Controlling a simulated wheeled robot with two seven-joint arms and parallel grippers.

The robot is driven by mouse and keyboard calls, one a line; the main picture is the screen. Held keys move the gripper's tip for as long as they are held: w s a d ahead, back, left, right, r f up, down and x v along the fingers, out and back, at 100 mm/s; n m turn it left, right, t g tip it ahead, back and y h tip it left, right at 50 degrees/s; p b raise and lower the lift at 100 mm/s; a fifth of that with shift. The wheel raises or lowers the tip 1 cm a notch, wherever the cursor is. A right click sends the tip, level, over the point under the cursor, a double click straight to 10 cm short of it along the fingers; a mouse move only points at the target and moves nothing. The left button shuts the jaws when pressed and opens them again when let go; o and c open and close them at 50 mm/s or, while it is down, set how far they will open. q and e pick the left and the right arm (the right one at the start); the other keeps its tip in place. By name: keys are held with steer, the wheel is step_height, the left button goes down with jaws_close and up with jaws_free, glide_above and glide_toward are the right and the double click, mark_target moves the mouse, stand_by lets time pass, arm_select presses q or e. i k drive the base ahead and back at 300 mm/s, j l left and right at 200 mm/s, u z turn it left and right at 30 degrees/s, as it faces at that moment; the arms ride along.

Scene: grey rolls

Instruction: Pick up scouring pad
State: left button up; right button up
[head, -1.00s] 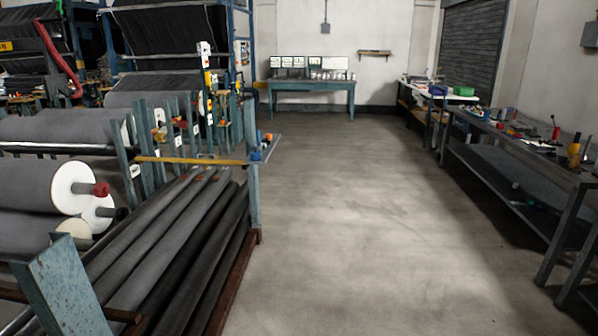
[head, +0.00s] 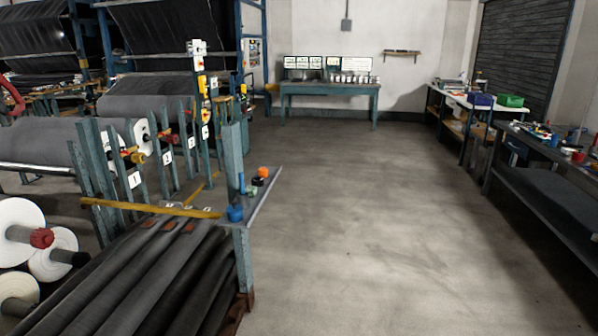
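I cannot make out a scouring pad for certain at this distance. A narrow shelf (head: 266,196) at the end of the roll rack carries a few small items. They are a blue item (head: 235,214), a small green item (head: 251,191), a dark one (head: 258,181) and an orange one (head: 263,172). They are too small to name. Neither of my grippers shows in the head view.
Long grey rolls (head: 130,270) lie in the rack at the lower left, with white-ended rolls (head: 15,220) beside them. A cluttered workbench (head: 560,150) lines the right. A teal table (head: 330,90) stands at the back wall. The concrete floor (head: 370,220) between is clear.

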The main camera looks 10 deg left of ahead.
mark_target(252, 189)
steer(key=i+l+u, duration=0.2)
steer(key=i+u, duration=0.25)
steer(key=i, duration=0.2)
steer(key=i+l+u, duration=0.5)
steer(key=i, duration=0.15)
steer(key=i+l+u, duration=0.45)
steer(key=i+l, duration=0.05)
steer(key=i, duration=0.05)
